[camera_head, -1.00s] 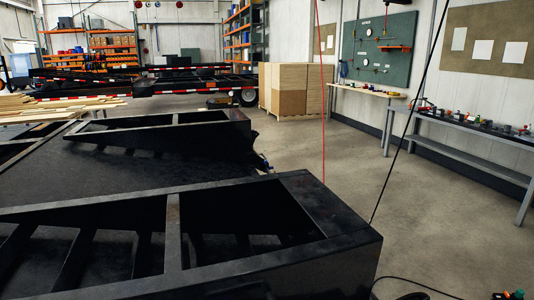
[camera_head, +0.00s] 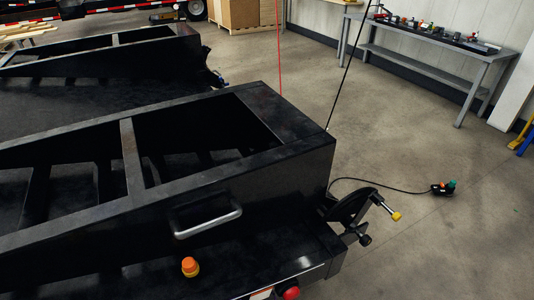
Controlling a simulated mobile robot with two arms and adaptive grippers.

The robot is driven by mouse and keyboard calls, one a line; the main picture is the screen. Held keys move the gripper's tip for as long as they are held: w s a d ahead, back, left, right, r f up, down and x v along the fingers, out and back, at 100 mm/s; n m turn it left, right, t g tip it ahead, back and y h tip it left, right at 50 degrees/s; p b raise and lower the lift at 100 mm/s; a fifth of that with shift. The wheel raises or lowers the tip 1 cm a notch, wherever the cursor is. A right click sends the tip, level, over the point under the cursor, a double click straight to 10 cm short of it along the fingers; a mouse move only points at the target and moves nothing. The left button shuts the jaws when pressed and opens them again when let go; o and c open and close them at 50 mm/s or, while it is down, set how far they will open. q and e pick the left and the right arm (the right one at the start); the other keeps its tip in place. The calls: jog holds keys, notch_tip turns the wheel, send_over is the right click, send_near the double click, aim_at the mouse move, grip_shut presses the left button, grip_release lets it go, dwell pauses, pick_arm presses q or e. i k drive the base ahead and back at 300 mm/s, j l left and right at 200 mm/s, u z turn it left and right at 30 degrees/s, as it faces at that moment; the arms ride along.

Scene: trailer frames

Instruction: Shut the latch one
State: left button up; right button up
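A black latch-like mechanism (camera_head: 352,207) sticks out from the right end of the near black trailer frame (camera_head: 230,172). It has a curved dark plate and a rod with a yellow tip (camera_head: 396,216). I cannot tell whether it is open or shut, or whether it is latch one. A smaller, partly hidden fitting (camera_head: 216,78) shows at the end of the farther black frame (camera_head: 100,50). Neither of my grippers is in view.
A cable runs to a control pendant (camera_head: 443,188) on the floor. A grey workbench (camera_head: 430,70) stands at the back right. The floor between is open.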

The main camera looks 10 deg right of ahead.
aim_at(396, 216)
jog(key=z, duration=1.4)
jog(key=i+l+z, duration=0.15)
jog(key=l, duration=0.2)
jog(key=i+l+z, duration=0.15)
jog(key=l, duration=0.2)
